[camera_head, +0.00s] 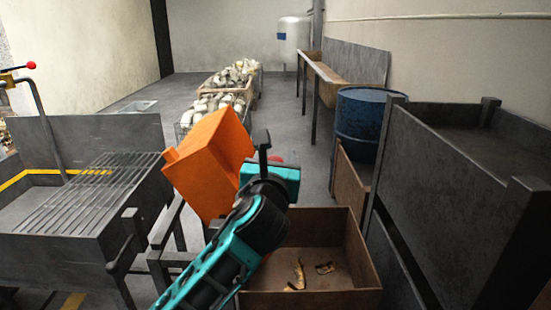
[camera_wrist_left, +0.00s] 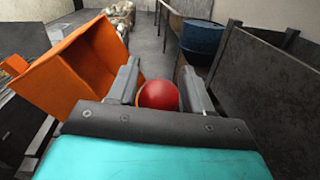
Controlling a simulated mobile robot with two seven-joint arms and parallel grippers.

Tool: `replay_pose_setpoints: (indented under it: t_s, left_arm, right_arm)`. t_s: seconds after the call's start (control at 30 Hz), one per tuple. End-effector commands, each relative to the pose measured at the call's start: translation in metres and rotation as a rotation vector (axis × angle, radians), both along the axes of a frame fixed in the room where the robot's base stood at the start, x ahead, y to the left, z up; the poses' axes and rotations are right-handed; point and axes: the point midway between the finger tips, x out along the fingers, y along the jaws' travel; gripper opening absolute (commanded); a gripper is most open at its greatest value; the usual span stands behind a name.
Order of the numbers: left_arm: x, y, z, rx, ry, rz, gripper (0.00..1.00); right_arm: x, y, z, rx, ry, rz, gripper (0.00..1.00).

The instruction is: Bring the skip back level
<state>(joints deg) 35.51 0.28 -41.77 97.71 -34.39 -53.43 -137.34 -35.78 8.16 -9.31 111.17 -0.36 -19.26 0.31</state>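A red ball knob (camera_wrist_left: 158,95) sits between the two fingers of my left gripper (camera_wrist_left: 160,85), filling most of the gap. I cannot tell whether the fingers press on it. In the head view the left gripper (camera_head: 270,157) is just right of the skip, and the knob (camera_head: 276,159) is mostly hidden behind it. My right gripper is not in view.
A brown bin (camera_head: 362,262) with a few scraps stands below the gripper. A grey grated bench (camera_head: 75,235) is on the left, with a red-knobbed lever (camera_head: 30,66). A blue drum (camera_head: 362,120) and dark metal walls (camera_head: 455,210) close off the right. Crates of pale pieces (camera_head: 213,108) stand behind.

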Motion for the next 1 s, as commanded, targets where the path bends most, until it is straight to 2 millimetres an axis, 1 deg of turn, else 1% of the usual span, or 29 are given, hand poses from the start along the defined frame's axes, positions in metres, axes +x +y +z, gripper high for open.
replay_pose_setpoints:
  t_s: [0.03,0.07,0.5,0.83,1.0]
  left_arm:
    - [0.000,0.000,0.000,0.000,0.000,0.000,0.45]
    - [0.000,0.000,0.000,0.000,0.000,0.000,0.42]
    - [0.000,0.000,0.000,0.000,0.000,0.000,0.00]
    - [0.001,0.000,0.000,-0.003,0.000,0.000,0.00]
    - [0.010,0.004,0.004,-0.023,-0.001,0.002,0.00]
  right_arm:
    - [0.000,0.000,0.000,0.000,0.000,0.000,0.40]
    - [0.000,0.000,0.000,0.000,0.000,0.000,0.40]
    - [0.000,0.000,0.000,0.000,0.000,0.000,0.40]
    - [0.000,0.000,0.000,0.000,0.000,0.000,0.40]
    - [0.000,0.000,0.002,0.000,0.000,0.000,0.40]
